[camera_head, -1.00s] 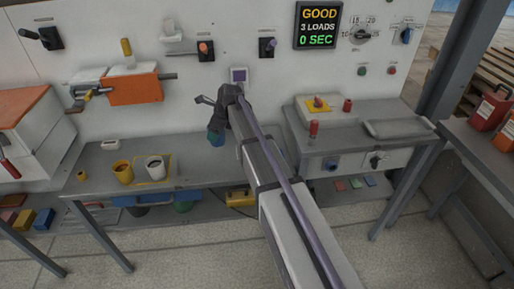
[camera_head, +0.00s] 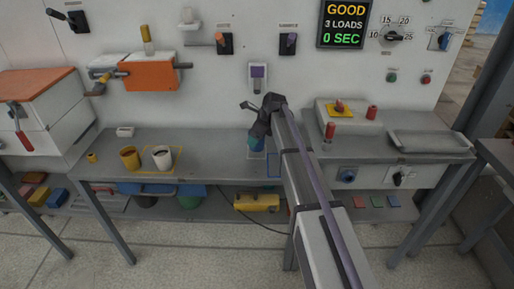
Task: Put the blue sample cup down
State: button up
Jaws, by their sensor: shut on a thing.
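The blue sample cup (camera_head: 257,143) shows in the head view at the right part of the grey bench. My gripper (camera_head: 257,133) is above it and shut on it. The dark gripper and wrist cover part of the cup. The cup is at or just above the bench top; I cannot tell whether it touches. A blue-outlined rectangle (camera_head: 273,167) is marked on the bench just right of the cup.
A yellow cup (camera_head: 130,158) and a white cup (camera_head: 162,157) stand on the left of the bench (camera_head: 213,166). A raised cabinet with a red-handled lever (camera_head: 329,133) and a tray (camera_head: 430,143) stands to the right. Bench space between white and blue cups is clear.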

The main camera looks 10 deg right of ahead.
notch_tip(320, 180, down, 2)
jog(key=shift+f+b, duration=0.25)
jog(key=shift+b, duration=0.15)
jog(key=shift+r+p, duration=0.3)
jog(key=shift+r, duration=0.05)
jog(key=shift+f, duration=0.25)
jog(key=o, duration=0.9)
jog(key=p+v, duration=1.1)
jog(key=v, duration=0.2)
jog(key=s+a+n+g+h, duration=0.1)
jog(key=s+n, duration=0.7)
jog(key=s, duration=0.2)
jog(key=s+a+f+n+h, duration=0.1)
jog(key=s+n, duration=0.7)
jog(key=s, duration=0.3)
jog(key=s+a+n+g+h, duration=0.1)
jog(key=s+a+n, duration=0.1)
jog(key=s+n, duration=0.7)
jog(key=shift+s+f+g+h, duration=0.15)
jog(key=shift+s+f+h, duration=0.05)
jog(key=shift+s, duration=0.25)
jog(key=shift+s+f+g+h, duration=0.15)
jog(key=shift+s+f+h, duration=0.05)
jog(key=shift+s, duration=0.2)
